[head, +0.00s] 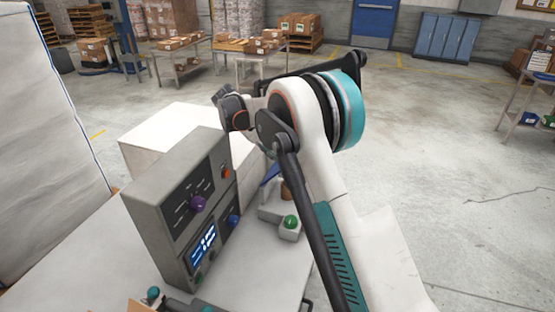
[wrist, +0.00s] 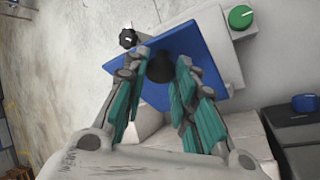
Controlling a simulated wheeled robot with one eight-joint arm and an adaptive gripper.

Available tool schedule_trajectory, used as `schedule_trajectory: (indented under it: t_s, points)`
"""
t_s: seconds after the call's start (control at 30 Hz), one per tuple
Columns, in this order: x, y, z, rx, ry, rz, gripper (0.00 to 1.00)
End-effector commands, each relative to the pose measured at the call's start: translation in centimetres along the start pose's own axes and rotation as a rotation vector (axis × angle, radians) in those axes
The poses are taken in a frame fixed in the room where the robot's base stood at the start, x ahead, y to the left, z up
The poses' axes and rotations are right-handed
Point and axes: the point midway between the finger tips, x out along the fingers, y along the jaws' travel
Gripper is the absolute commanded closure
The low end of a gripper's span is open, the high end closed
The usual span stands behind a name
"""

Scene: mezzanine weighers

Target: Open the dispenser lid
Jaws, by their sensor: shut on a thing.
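The dispenser lid is a blue square plate; it shows in the wrist view (wrist: 210,48) and as a small slanted blue piece in the head view (head: 270,176), partly behind my arm. A dark round knob (wrist: 160,70) stands on the lid. My gripper (wrist: 162,60) has its teal-padded fingers on either side of this knob and is shut on it. The pale dispenser body (wrist: 216,18) shows beyond the lid, with a green button (wrist: 241,17), also in the head view (head: 290,222). In the head view the gripper's fingertips are hidden behind my arm.
A grey control box (head: 165,225) with a purple knob, a red button, a blue knob and a display stands left of the dispenser on the white worktop (head: 65,265). A white block (head: 165,130) is behind it. Open floor lies to the right.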

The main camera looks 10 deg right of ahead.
Motion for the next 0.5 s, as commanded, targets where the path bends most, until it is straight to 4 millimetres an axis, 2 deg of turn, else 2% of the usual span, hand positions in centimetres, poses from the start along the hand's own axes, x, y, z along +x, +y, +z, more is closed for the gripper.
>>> schedule_trajectory:
  t_s: [0.5]
  points:
    - [-2.1, -1.0, -2.1, -0.063, -0.161, 0.147, 1.0]
